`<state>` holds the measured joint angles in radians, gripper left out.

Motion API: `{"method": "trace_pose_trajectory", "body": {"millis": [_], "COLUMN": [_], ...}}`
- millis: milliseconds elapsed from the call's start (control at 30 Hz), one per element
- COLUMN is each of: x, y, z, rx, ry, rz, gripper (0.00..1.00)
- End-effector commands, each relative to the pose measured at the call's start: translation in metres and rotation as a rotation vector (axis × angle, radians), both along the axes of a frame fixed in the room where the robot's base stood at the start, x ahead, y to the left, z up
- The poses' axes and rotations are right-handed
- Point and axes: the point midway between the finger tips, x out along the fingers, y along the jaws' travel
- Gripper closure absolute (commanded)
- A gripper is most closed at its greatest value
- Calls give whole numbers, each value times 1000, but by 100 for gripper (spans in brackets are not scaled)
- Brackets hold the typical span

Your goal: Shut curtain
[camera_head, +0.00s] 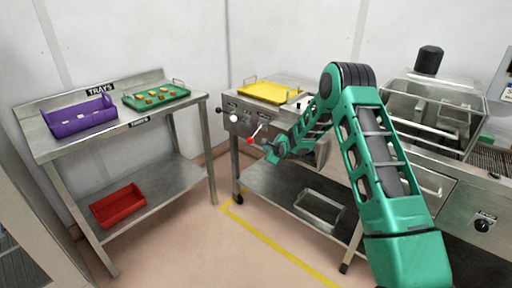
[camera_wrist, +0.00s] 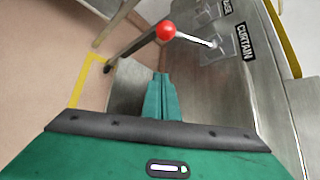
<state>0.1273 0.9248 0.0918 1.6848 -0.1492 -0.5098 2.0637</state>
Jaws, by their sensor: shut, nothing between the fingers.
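The curtain lever is a thin metal rod with a red ball knob (camera_wrist: 166,30); it sticks out from the front panel beside a black label reading CURTAIN (camera_wrist: 244,42). In the head view the red knob (camera_head: 250,141) shows low on the panel. My gripper (camera_head: 268,157) is shut and empty, just right of and below the knob. In the wrist view its closed fingertips (camera_wrist: 160,78) point toward the knob, with a visible gap between them in the picture. I cannot make out the curtain itself for certain.
A yellow tray (camera_head: 270,92) lies on the machine top. A white knob (camera_head: 234,118) and another control sit left of the lever. At left, a steel table (camera_head: 160,121) holds a purple crate (camera_head: 80,118) and a green tray (camera_head: 157,97). Floor between is clear.

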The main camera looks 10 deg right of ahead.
Motion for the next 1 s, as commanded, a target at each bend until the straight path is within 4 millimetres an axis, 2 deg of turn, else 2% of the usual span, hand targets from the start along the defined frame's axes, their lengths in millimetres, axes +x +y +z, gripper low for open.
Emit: {"method": "trace_pose_trajectory", "body": {"millis": [200, 300, 533, 867, 900, 1000], "x": [34, 41, 49, 50, 50, 50], "y": [5, 19, 34, 36, 48, 39], "z": [-21, -11, -2, -1, -1, 0], "rx": [-1, -1, 0, 0, 0, 4], "ry": [0, -2, -1, 0, -1, 1], "rz": [2, 3, 1, 0, 2, 0], "gripper": [100, 100, 100, 100, 100, 100]}}
